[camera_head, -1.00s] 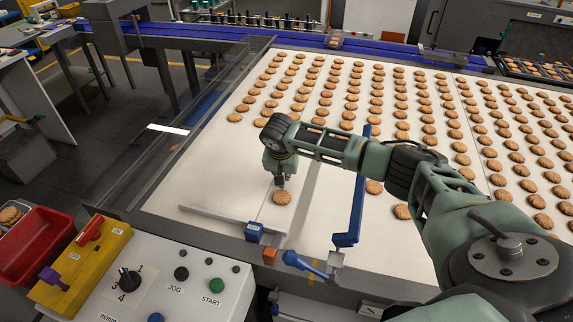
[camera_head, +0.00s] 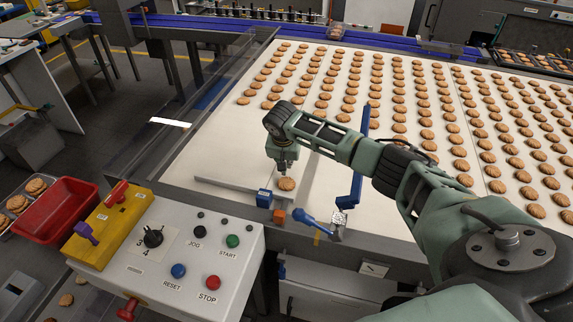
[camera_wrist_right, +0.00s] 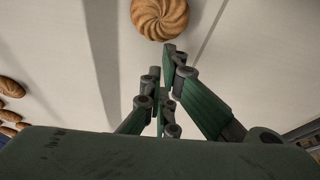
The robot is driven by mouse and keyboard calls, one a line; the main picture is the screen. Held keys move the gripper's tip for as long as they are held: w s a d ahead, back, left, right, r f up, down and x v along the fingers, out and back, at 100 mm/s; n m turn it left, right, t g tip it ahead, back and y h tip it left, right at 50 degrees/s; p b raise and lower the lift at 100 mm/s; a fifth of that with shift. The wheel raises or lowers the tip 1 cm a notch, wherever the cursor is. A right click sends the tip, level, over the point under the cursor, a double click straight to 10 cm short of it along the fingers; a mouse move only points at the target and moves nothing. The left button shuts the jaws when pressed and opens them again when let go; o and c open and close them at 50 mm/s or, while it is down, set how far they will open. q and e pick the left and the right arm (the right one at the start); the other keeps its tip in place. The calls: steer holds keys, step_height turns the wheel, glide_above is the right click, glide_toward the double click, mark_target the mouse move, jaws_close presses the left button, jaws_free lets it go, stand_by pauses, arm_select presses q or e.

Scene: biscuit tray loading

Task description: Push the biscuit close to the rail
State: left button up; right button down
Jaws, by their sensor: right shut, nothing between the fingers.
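A round brown biscuit (camera_head: 287,184) lies flat on the pale belt near its front edge. My right gripper (camera_head: 283,171) points down just behind it, shut and empty, with its tips at or very near the biscuit's far edge. In the right wrist view the swirled biscuit (camera_wrist_right: 160,17) sits just past the shut fingertips (camera_wrist_right: 170,50); I cannot tell whether they touch. A low grey rail (camera_head: 222,184) with a blue block (camera_head: 264,198) runs along the front, close to the biscuit. My left gripper is not in view.
A blue bar (camera_head: 358,165) stands to the right of the biscuit. Rows of biscuits (camera_head: 400,109) cover the belt behind. A control panel (camera_head: 185,240), a yellow box (camera_head: 112,225) and a red bin (camera_head: 55,212) stand at front left.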

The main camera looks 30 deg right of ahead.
steer(key=shift+w+d+f, duration=0.15)
steer(key=shift+d+f, duration=0.05)
steer(key=shift+w+d+f, duration=0.35)
steer(key=shift+w+d, duration=0.05)
steer(key=shift+d, duration=0.1)
steer(key=shift+s+a+r, duration=0.1)
steer(key=shift+r, duration=0.25)
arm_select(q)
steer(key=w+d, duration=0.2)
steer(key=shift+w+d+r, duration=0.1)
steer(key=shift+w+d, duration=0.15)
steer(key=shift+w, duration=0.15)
arm_select(e)
steer(key=v, duration=1.1)
steer(key=c, duration=2.5)
jaws_free()
steer(key=shift+r, duration=0.1)
